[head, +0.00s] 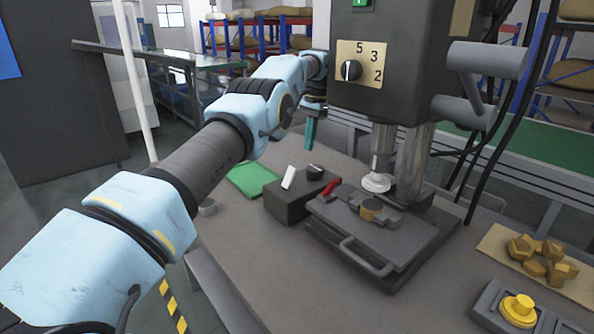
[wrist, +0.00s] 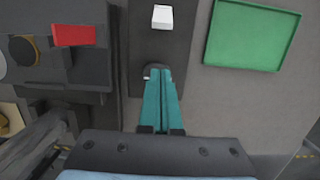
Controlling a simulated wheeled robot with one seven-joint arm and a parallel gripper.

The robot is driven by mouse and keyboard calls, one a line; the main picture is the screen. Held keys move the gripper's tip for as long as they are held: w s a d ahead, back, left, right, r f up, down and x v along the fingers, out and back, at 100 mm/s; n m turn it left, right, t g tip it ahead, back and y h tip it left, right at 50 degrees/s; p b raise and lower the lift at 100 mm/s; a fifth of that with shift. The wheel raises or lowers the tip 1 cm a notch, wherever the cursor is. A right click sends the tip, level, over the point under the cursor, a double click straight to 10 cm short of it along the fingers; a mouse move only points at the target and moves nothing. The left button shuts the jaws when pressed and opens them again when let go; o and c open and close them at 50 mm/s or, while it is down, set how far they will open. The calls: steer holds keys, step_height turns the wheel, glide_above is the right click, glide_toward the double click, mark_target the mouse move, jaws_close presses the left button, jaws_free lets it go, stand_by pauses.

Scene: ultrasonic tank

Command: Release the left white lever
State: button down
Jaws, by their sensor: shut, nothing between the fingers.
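The white lever (head: 288,178) stands tilted on the left part of a dark grey box (head: 291,208) in the head view. In the wrist view the white lever (wrist: 162,17) is near the top edge, beyond my fingertips and apart from them. My gripper (head: 309,147) points down above and behind the box, its teal fingers shut and empty. In the wrist view my gripper (wrist: 157,74) has its tips over or beside a small dark knob, mostly hidden behind them; I cannot tell if they touch. The black knob (head: 315,171) shows right of the lever in the head view.
A red lever (head: 331,187) sits right of the box, by the press plate (head: 385,248). The press head (head: 375,180) rises over the plate. A green tray (head: 252,179) lies left of the box. Brass pieces (head: 541,258) and a yellow button (head: 519,309) are at right.

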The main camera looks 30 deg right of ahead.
mark_target(289, 177)
steer(key=shift+a+f+b, duration=0.1)
steer(key=shift+f+b, duration=0.45)
steer(key=shift+f, duration=0.3)
steer(key=f+p, duration=0.1)
steer(key=f, duration=0.2)
steer(key=a+f+p, duration=0.1)
steer(key=f, duration=0.2)
steer(key=shift+s+a+f, duration=0.1)
steer(key=shift+s+f, duration=0.05)
steer(key=shift+s+a+r+p, duration=0.1)
steer(key=shift+a+r+p, duration=0.35)
steer(key=shift+a, duration=0.25)
steer(key=shift+s+a+r+p, duration=0.1)
steer(key=shift+a+r+p, duration=0.15)
steer(key=shift+a, duration=0.25)
steer(key=shift+s+a+r+p, duration=0.1)
steer(key=shift+a+p, duration=0.15)
steer(key=shift+a, duration=0.25)
